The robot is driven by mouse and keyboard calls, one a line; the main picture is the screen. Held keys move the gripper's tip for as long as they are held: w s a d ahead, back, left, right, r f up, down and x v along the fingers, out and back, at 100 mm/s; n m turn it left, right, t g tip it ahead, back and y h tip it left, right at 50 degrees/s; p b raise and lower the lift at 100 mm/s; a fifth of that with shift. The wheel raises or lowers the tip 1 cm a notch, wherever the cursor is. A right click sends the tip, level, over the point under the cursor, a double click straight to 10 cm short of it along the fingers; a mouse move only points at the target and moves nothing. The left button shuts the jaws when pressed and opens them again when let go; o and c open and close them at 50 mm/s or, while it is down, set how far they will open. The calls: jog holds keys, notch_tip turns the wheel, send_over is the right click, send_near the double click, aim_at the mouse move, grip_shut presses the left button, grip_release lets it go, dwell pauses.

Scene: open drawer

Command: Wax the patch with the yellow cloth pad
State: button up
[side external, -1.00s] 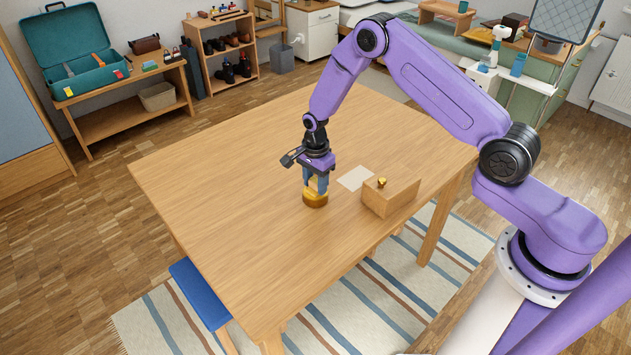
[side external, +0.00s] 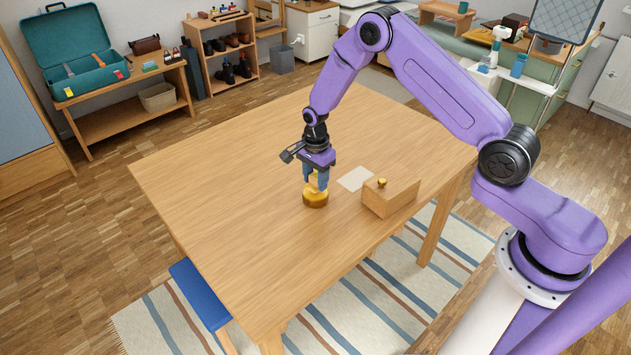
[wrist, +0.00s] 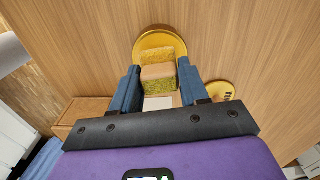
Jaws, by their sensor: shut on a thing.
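My gripper (side external: 317,178) is shut on the yellow cloth pad (wrist: 158,72), a small block with speckled yellow faces and a beige band. The pad is upright between the blue fingers. Directly below it a round gold tin (side external: 315,199) stands on the table; its rim also shows in the wrist view (wrist: 140,46). Whether the pad touches the tin's contents, I cannot tell. The pale square patch (side external: 355,179) lies flat on the table to the right of my gripper; part of it shows between the fingers in the wrist view (wrist: 158,103).
A gold disc (wrist: 220,91), perhaps the lid, lies beside the right finger in the wrist view. The rest of the wooden table (side external: 235,165) is clear.

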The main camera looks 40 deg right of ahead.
aim_at(316, 176)
jog(key=shift+r, duration=2.6)
